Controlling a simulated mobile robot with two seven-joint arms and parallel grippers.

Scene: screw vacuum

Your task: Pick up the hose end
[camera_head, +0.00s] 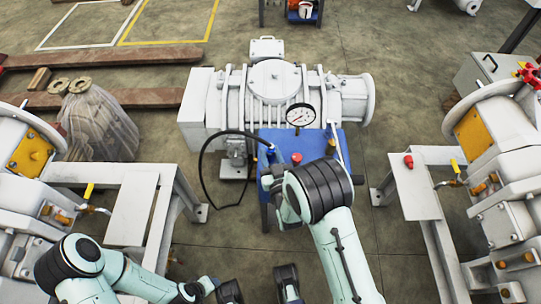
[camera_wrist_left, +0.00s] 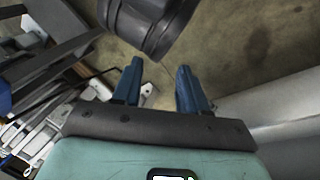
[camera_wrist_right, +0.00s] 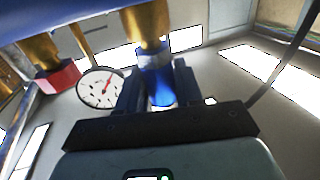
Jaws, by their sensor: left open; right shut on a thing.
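The black hose (camera_head: 201,172) loops out to the left of the blue stand (camera_head: 327,142) in the head view. Its upper end runs to the blue piece by my right gripper. In the right wrist view, my right gripper (camera_wrist_right: 158,88) is shut on the blue hose end (camera_wrist_right: 160,68), which lines up with a brass fitting (camera_wrist_right: 147,25). I cannot tell whether they are joined. In the head view my right arm hides most of this grip. My left gripper (camera_wrist_left: 157,85) is open and empty, its blue fingers apart in the left wrist view.
A dial gauge (camera_head: 300,115) and a red cap (camera_head: 296,158) are close to the right gripper. A white pump (camera_head: 272,82) stands behind the stand. White benches (camera_head: 132,209) flank it on both sides.

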